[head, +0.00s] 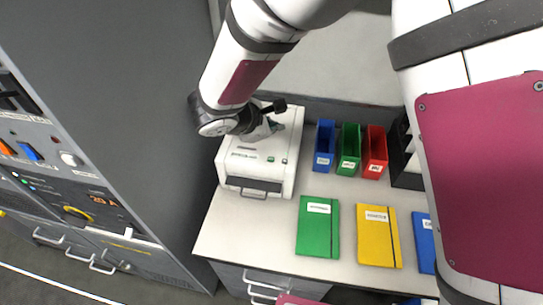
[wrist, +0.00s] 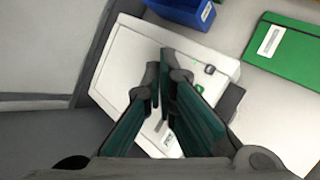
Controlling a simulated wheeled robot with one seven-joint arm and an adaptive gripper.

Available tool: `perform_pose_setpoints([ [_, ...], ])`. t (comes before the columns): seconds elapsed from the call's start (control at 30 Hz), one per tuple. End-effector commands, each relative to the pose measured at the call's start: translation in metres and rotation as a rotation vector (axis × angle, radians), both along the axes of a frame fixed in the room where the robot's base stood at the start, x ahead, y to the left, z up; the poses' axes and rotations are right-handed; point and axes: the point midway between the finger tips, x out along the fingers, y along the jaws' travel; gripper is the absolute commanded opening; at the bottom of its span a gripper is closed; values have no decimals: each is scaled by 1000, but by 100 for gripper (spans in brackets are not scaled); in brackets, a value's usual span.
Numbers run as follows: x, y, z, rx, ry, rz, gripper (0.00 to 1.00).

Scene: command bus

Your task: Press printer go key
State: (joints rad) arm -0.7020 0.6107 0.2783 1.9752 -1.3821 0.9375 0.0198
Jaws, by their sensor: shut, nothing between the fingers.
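The white printer (head: 235,165) stands on the counter at the left, with a dark slot and a grey handle on its front. A green key (head: 270,159) sits on its top near the front right, with a dark key beside it. In the wrist view the green key (wrist: 198,88) and the dark key (wrist: 209,69) show just right of my fingers, near a small green light. My gripper (head: 274,127) is shut and empty over the printer's top, behind the keys. In the wrist view my gripper (wrist: 165,62) hides part of the printer; contact cannot be told.
Blue (head: 324,146), green (head: 349,149) and red (head: 374,152) bins stand right of the printer. Green (head: 318,228), yellow (head: 377,236) and blue folders lie in front of them. A grey cabinet wall (head: 130,100) rises close on the left.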

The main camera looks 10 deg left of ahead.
Motion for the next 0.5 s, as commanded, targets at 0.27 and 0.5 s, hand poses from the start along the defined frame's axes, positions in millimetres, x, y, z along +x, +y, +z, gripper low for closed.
perform_pose_setpoints([
  [0.27,1,-1,-17,-1,2,-2,0],
  [0.5,2,-1,-49,-3,1,-1,0],
])
